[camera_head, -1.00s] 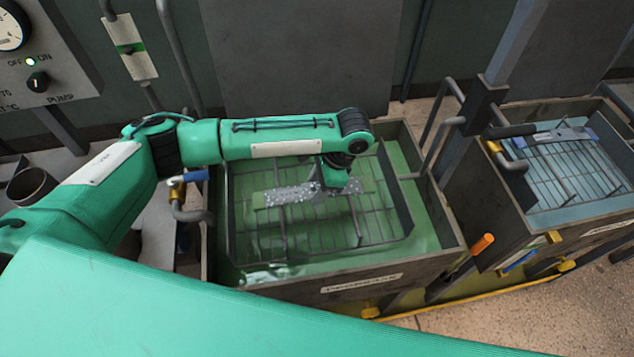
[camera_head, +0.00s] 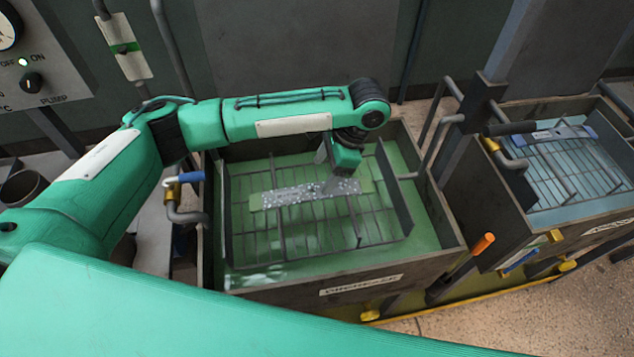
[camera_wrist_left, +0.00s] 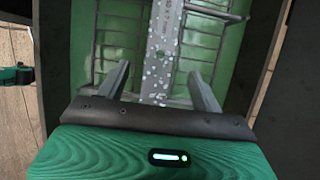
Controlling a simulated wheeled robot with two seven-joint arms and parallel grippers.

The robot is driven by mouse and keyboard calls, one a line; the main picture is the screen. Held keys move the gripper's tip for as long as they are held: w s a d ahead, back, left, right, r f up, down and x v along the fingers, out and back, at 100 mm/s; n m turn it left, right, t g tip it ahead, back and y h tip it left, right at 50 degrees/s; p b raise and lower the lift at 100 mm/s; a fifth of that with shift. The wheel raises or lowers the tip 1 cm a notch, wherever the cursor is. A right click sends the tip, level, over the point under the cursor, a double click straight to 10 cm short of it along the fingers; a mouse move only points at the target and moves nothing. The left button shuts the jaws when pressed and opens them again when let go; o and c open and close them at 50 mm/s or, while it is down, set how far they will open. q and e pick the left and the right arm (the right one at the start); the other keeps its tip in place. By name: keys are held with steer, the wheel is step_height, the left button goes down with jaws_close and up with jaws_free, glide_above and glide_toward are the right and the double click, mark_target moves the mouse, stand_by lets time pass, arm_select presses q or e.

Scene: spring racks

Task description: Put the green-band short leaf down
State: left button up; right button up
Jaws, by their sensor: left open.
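The green-band short leaf (camera_head: 290,196) is a speckled grey metal strip with green at its ends. It lies across the wire rack (camera_head: 262,240) in the green-liquid tank (camera_head: 436,240). My left gripper (camera_head: 338,182) is over the leaf, right of its middle. In the left wrist view the two fingers of my left gripper (camera_wrist_left: 158,74) stand apart, one on each side of the leaf (camera_wrist_left: 160,62), with gaps between. The fingers partly hide the leaf in the head view. My right gripper is not in view.
A second tank (camera_head: 510,205) with blue liquid stands at the right, with its own rack and a blue-ended strip (camera_head: 562,133). A blue-handled valve (camera_head: 186,178) is at the green tank's left. Upright pipes stand between the tanks.

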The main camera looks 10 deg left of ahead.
arm_select(q)
steer(key=shift+v, duration=2.95)
